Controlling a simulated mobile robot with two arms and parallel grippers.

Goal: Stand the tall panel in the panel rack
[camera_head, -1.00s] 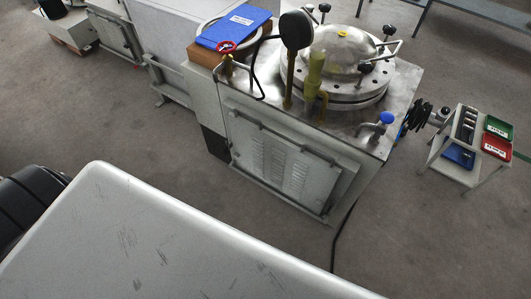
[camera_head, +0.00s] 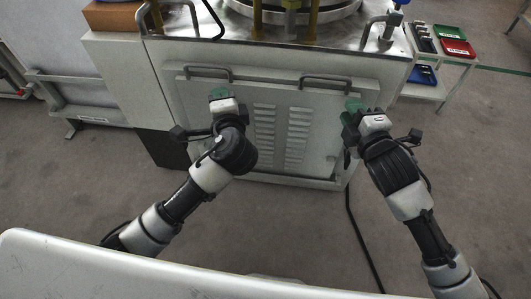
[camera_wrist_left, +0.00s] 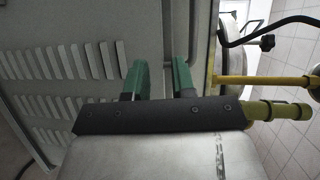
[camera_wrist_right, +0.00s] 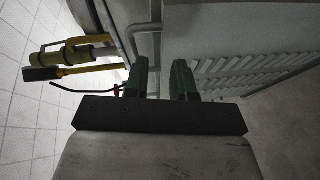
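The tall panel (camera_head: 240,125) is a grey, louvred plate on the front of the machine, with two bar handles near its top, a left one (camera_head: 207,72) and a right one (camera_head: 327,82). Its louvres also show in the left wrist view (camera_wrist_left: 60,65) and the right wrist view (camera_wrist_right: 235,75). My left gripper (camera_head: 219,93) is in front of the panel, just below the left handle. My right gripper (camera_head: 353,104) is near the panel's right edge, below and right of the right handle. Both have green fingers, apart and empty.
The machine's steel top (camera_head: 230,28) carries a round flanged vessel and yellow fittings. A small trolley (camera_head: 428,90) with red, green and blue trays stands at the right. A black cable (camera_head: 362,235) runs over the floor. A pale surface (camera_head: 80,272) lies along the bottom left.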

